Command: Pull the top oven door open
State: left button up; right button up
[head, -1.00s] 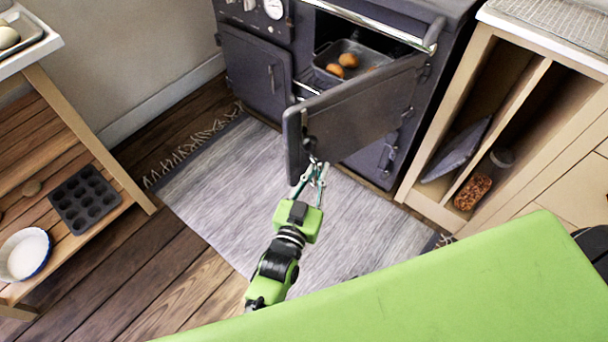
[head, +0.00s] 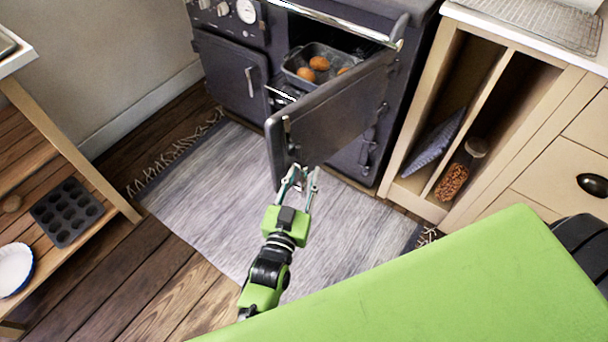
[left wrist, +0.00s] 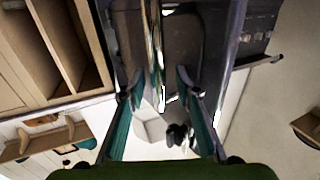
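The top oven door (head: 335,112) is dark and stands swung wide open on its right-hand hinges. The oven cavity behind it shows a dark tin (head: 325,64) with several round brown items. My left gripper (head: 303,181) is just below the door's lower free corner, with its two fingers apart. It looks empty, and I cannot tell whether a finger touches the door. In the left wrist view the fingers (left wrist: 156,88) are spread on either side of a bright vertical edge. My right gripper is not in view.
A closed oven door (head: 235,73) is left of the opening. A wooden cabinet (head: 410,195) with a jar (head: 455,178) stands right. A wooden shelf unit with a muffin tin (head: 66,212) stands left. The grey rug (head: 205,195) in front of the oven is clear.

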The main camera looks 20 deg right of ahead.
pick_arm(q)
jog(key=shift+s+a+f, duration=0.15)
jog(key=shift+s, duration=0.05)
jog(key=v, duration=1.1)
jog(key=shift+s+a, duration=0.15)
jog(key=shift+s, duration=0.05)
